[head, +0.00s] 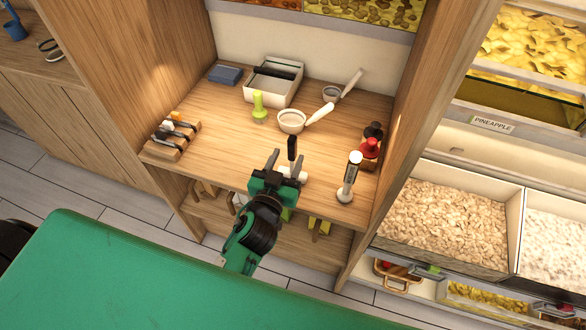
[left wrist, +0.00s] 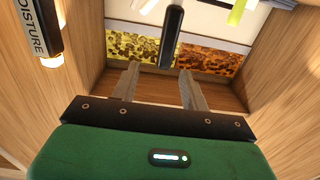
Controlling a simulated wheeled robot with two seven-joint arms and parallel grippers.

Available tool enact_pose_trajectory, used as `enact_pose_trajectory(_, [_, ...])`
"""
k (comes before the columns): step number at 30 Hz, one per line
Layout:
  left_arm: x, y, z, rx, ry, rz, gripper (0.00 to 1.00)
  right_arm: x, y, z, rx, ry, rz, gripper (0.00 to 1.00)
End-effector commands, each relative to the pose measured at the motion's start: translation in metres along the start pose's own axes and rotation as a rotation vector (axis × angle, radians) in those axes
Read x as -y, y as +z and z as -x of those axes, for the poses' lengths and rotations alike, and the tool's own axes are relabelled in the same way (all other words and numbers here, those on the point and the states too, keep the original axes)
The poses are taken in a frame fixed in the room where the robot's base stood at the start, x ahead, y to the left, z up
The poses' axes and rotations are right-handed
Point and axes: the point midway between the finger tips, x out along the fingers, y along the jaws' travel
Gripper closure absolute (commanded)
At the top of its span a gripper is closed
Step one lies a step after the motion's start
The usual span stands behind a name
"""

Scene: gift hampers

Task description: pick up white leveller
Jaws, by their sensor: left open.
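In the head view a white piece (head: 293,173) with an upright black handle (head: 292,147) stands near the front middle of the wooden shelf; I take it to be the white leveller. My gripper partly covers the white piece. My left gripper (head: 285,162) is open at the handle, its two grey fingers pointing toward the back of the shelf. In the left wrist view the black handle (left wrist: 172,38) shows between and beyond the fingertips (left wrist: 159,70), apart from both. That view appears upside down. My right gripper is not in view.
Right of the gripper stands a white and black moisture meter (head: 348,180), with red bottles (head: 370,150) behind. A white scoop (head: 291,121), green-yellow tool (head: 259,108) and white tray (head: 262,95) lie behind. A rack (head: 172,138) is at left. Wooden walls close both sides.

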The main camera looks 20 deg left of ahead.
Motion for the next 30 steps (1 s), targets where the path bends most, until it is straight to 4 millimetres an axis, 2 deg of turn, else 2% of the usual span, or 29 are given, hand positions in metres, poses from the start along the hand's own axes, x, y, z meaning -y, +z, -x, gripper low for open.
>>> enact_pose_trajectory(3, [0.0,-0.003,-0.018,-0.001,0.001,-0.001,0.55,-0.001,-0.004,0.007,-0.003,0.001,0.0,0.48])
enact_pose_trajectory(13, [0.002,-0.003,-0.04,-0.001,0.0,-0.002,0.55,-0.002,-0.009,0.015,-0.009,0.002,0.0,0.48])
enact_pose_trajectory(18, [0.007,-0.007,-0.064,-0.001,0.0,-0.004,0.55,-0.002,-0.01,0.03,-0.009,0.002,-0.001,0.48])
enact_pose_trajectory(21, [0.007,-0.004,-0.076,0.0,0.001,-0.002,0.55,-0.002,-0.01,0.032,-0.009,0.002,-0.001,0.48])
enact_pose_trajectory(25, [0.007,-0.003,-0.084,0.001,0.001,-0.001,0.55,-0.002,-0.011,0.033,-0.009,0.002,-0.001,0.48])
enact_pose_trajectory(30, [0.007,-0.002,-0.085,0.0,0.0,0.0,0.55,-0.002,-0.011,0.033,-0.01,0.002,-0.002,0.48])
